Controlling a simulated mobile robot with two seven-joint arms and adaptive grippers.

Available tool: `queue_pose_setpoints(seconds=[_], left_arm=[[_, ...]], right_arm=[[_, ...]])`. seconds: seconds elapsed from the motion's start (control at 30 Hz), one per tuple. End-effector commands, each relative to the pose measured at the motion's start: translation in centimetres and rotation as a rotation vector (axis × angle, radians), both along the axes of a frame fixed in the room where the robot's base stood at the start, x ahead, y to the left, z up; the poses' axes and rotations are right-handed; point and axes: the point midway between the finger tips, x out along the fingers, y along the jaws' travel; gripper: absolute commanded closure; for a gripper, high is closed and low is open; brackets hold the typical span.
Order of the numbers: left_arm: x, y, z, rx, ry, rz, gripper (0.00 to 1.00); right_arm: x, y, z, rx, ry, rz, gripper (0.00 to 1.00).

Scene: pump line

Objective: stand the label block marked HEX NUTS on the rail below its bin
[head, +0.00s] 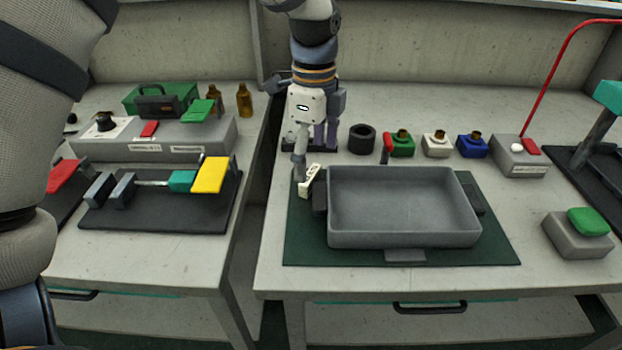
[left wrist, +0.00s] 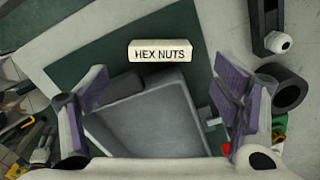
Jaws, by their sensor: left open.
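The cream label block (left wrist: 159,51) reads HEX NUTS in black in the left wrist view. It lies over the green mat beside the grey tray, and it also shows in the head view (head: 309,180) at the tray's left side. My left gripper (head: 312,155) is open and points down above the mat's back left corner. In the left wrist view its purple-padded fingers (left wrist: 163,82) are wide apart, with the block ahead between them. I cannot tell whether a finger touches it. No rail or labelled bin is in view. My right gripper is not in view.
The grey tray (head: 405,240) stands on the green mat (head: 305,250). Behind it are a black ring (head: 362,139) and several coloured blocks with brass tops. A grey box with a green button (head: 588,221) stands at the right. The left table (head: 130,260) holds a clamp fixture and control box.

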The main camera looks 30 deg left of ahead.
Motion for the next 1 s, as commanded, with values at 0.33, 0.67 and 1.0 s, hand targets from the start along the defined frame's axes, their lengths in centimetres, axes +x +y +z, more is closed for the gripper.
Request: queue_pose_setpoints(seconds=[0.33, 0.67, 1.0], left_arm=[[0.0, 0.1, -4.1, 0.000, -0.002, 0.001, 0.18], [0.0, 0.1, -4.0, 0.000, -0.001, 0.001, 0.61], [-0.2, 0.0, -3.7, -0.001, -0.003, 0.001, 0.65]], right_arm=[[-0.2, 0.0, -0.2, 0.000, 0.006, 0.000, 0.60], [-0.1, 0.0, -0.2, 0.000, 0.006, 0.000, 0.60], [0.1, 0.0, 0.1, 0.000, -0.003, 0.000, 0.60]])
